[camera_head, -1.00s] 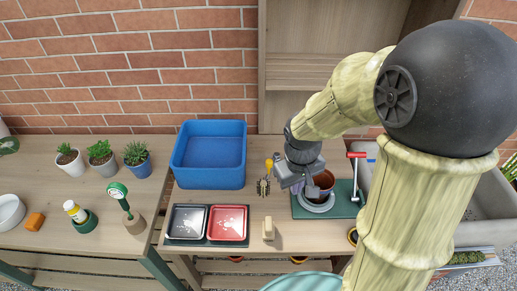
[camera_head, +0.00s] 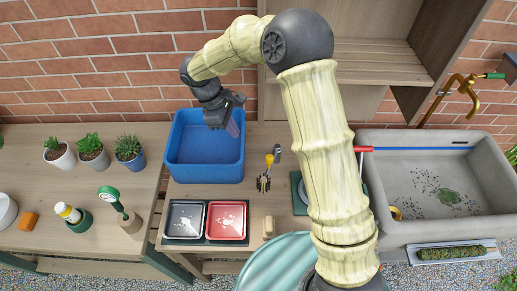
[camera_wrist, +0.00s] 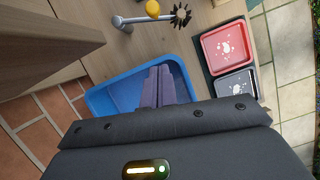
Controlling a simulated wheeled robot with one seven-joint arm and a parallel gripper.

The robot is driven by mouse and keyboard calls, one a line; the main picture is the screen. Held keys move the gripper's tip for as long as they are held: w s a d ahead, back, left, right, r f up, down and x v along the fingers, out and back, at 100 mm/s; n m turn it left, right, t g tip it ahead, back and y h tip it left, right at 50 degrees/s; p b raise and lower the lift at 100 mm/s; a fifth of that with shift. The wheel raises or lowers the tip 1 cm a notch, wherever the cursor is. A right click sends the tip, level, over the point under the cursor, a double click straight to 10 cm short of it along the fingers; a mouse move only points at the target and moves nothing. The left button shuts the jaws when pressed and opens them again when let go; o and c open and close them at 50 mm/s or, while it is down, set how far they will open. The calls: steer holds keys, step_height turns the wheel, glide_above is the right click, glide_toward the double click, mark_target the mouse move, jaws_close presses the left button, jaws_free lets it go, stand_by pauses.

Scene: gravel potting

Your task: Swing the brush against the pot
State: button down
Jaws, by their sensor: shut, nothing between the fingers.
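The brush (camera_head: 263,184), dark and bristly on a metal arm with a yellow knob (camera_head: 269,159), stands on the bench right of the blue bin. It also shows at the top of the wrist view (camera_wrist: 181,15). The terracotta pot is hidden behind my arm. Only the left edge of the saucer (camera_head: 296,181) and green mat (camera_head: 299,207) shows there. My gripper (camera_head: 235,129) is shut and empty over the right part of the blue bin, apart from the brush. Its purple-grey fingers lie together in the wrist view (camera_wrist: 158,76).
The blue bin (camera_head: 205,174) looks empty. Black (camera_head: 186,221) and red trays (camera_head: 226,221) and a beige block (camera_head: 268,226) lie in front. A red-handled tool (camera_head: 362,149) and a grey sink (camera_head: 385,225) are to the right. Potted plants (camera_head: 92,152) stand at left.

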mark_target(270, 162)
steer(key=shift+f, duration=0.1)
steer(key=s+d+f+p, duration=0.1)
steer(key=d+f+p, duration=0.2)
steer(key=d+f, duration=0.4)
steer(key=shift+a+p+x, duration=0.2)
steer(key=shift+p+x, duration=0.2)
steer(key=shift+x, duration=0.8)
steer(key=shift+s+f, duration=0.1)
steer(key=shift+s, duration=0.05)
